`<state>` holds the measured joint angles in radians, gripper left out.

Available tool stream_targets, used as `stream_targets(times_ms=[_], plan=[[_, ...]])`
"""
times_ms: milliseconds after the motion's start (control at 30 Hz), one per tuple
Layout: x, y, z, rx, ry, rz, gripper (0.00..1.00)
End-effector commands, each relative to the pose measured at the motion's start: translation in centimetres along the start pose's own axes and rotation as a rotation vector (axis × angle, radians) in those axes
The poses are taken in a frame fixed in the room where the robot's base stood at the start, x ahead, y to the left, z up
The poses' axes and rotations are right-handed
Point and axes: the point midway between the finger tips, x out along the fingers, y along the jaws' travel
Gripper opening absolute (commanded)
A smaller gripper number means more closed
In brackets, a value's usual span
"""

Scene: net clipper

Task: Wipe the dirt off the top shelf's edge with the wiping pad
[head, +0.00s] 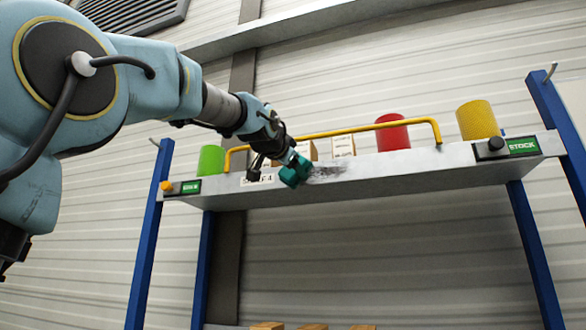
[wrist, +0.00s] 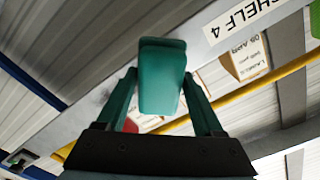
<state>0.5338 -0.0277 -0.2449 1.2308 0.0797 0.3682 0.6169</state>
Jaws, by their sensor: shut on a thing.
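The top shelf's edge (head: 400,163) is a grey metal strip between blue posts. A dark smudge of dirt (head: 328,171) shows on it, just right of the teal wiping pad (head: 295,171). My gripper (head: 287,160) is shut on the pad and holds it at the edge's front face. I cannot tell whether the pad touches the edge. In the wrist view the pad (wrist: 161,78) sits between the two teal fingers, with the grey shelf edge (wrist: 205,60) behind it.
A yellow rail (head: 330,132) runs along the shelf front. A black knob (head: 495,144) and green label (head: 523,146) sit on the edge at right.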

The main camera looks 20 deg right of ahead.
Motion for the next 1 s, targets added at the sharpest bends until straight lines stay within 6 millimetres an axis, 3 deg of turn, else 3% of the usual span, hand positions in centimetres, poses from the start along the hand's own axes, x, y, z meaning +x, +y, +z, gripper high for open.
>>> stream_targets(times_ms=[1000], plan=[[1.8, 0.0, -0.1, -0.001, 0.001, 0.000, 0.25]])
